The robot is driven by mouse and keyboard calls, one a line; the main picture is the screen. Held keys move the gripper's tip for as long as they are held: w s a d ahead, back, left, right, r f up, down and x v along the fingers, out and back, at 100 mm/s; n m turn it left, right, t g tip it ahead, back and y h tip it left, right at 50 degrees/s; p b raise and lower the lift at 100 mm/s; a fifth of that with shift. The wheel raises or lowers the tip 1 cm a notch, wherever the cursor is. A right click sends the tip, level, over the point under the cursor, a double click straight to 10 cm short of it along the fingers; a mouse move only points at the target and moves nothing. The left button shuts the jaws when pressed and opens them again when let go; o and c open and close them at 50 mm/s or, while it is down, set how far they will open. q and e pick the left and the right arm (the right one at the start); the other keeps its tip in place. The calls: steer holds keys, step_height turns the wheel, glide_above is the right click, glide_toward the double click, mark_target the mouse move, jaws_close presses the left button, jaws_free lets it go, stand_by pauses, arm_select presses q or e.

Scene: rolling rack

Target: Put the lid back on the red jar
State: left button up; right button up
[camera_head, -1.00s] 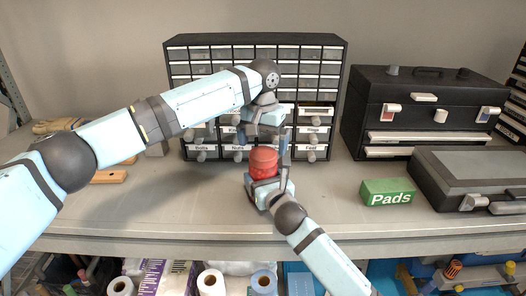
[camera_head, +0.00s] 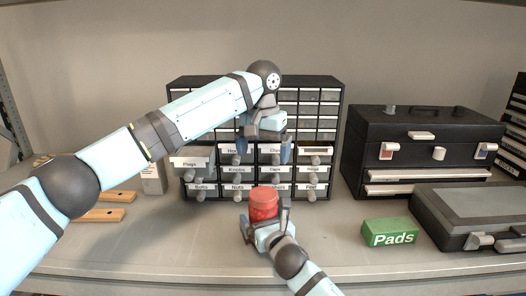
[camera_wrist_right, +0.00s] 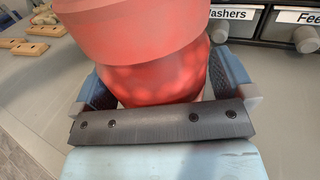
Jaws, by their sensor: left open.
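The red jar (camera_head: 263,212) is upright above the bench in front of the drawer cabinet. A red lid (camera_head: 264,193) sits on its top and looks level; whether it is fully seated I cannot tell. In the right wrist view the lid (camera_wrist_right: 135,30) is a smooth, wider band above the jar's bumpy body (camera_wrist_right: 155,82). My right gripper (camera_head: 264,217) is shut on the jar, with one finger on each side. My left gripper (camera_head: 264,151) is open and empty, pointing down directly above the lid, with a clear gap between.
The drawer cabinet (camera_head: 208,84) stands close behind, with a Plugs drawer (camera_head: 190,163) pulled out at left. A green Pads box (camera_head: 390,232), a black toolbox (camera_head: 425,165) and a grey-topped case (camera_head: 475,210) are to the right. Wooden pieces (camera_head: 100,214) lie at left.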

steer(key=v, duration=1.4)
steer(key=shift+f, duration=0.1)
